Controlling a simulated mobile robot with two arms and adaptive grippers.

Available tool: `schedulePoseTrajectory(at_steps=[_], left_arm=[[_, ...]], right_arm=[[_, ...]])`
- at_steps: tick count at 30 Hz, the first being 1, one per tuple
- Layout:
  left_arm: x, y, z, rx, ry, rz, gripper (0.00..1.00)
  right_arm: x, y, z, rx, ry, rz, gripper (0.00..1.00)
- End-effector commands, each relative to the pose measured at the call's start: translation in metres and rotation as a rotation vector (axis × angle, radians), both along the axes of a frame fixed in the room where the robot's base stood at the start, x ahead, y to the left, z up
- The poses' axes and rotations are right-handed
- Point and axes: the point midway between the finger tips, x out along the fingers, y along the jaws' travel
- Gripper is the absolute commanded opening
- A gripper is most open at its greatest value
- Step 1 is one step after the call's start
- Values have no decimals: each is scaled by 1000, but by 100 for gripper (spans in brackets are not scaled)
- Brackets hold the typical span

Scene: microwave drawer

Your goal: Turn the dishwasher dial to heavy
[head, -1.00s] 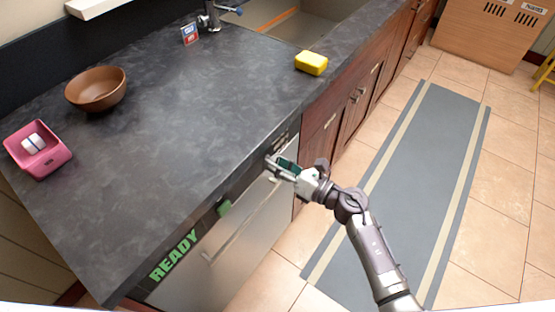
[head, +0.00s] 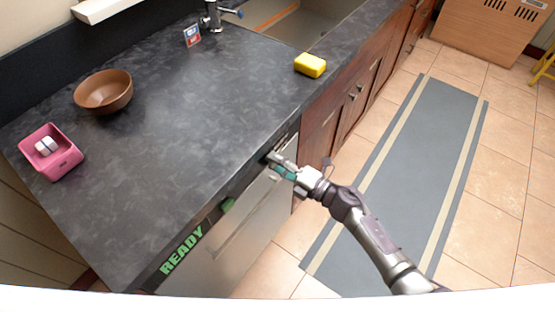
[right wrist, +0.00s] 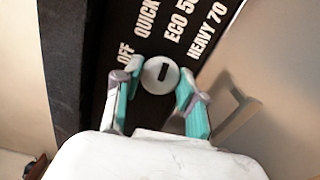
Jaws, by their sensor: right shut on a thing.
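The dishwasher (head: 240,235) has a silver front and a black control strip under the counter edge. In the right wrist view its round grey dial (right wrist: 152,84) carries a short dark mark, lying roughly up-down in that picture. White labels OFF, QUICK, ECO 50 and HEAVY 70 (right wrist: 207,31) fan out above the dial. My right gripper (right wrist: 160,80) has its teal-padded fingers on either side of the dial and is shut on it. In the head view my right gripper (head: 275,163) is at the right end of the strip and hides the dial. My left gripper is not in view.
The dishwasher handle (right wrist: 237,115) is close to my right finger. A green READY sign (head: 182,250) shows on the dishwasher. A yellow sponge (head: 310,65), brown bowl (head: 103,92) and pink holder (head: 62,160) stand on the dark counter (head: 190,120). The floor mat (head: 415,180) is clear.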

Motion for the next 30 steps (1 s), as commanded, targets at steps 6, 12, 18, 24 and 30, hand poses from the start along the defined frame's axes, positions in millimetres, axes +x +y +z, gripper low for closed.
schedulePoseTrajectory(at_steps=[6,12,18,24,30], left_arm=[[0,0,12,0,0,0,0],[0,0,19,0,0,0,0],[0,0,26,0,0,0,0],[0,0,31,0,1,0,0],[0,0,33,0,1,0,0]], right_arm=[[1,-1,2,120,168,-3,6],[1,-1,2,231,322,-3,6],[1,-1,1,336,466,-3,6],[1,-2,1,423,586,-4,6],[1,-2,0,484,670,-4,6]])
